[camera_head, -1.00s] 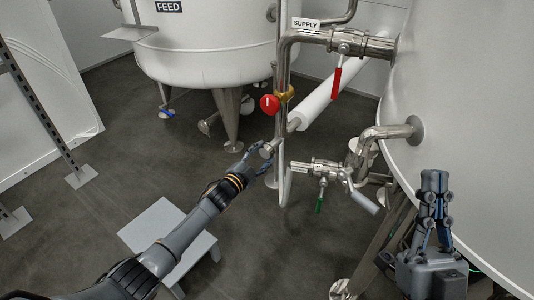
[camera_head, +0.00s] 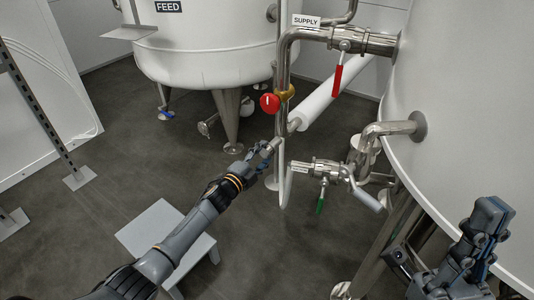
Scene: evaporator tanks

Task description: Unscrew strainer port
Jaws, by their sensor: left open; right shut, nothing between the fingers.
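The strainer port (camera_head: 275,144) is the steel end of a short branch slanting down and left from the vertical supply pipe (camera_head: 284,62). My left gripper (camera_head: 265,149) is open at the lower left end of this branch. Its fingers overlap the end of the port and hide part of it; I cannot tell whether they touch it. My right gripper (camera_head: 491,208) is shut and empty at the lower right, in front of the large white tank (camera_head: 470,110), far from the port.
A red knob (camera_head: 270,103) on a brass fitting sits above the port. A red-handled valve (camera_head: 338,78) is at the upper right, and a green-handled valve (camera_head: 320,204) is lower right. A grey step stool (camera_head: 160,228) stands below my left arm. The feed tank (camera_head: 205,45) is behind.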

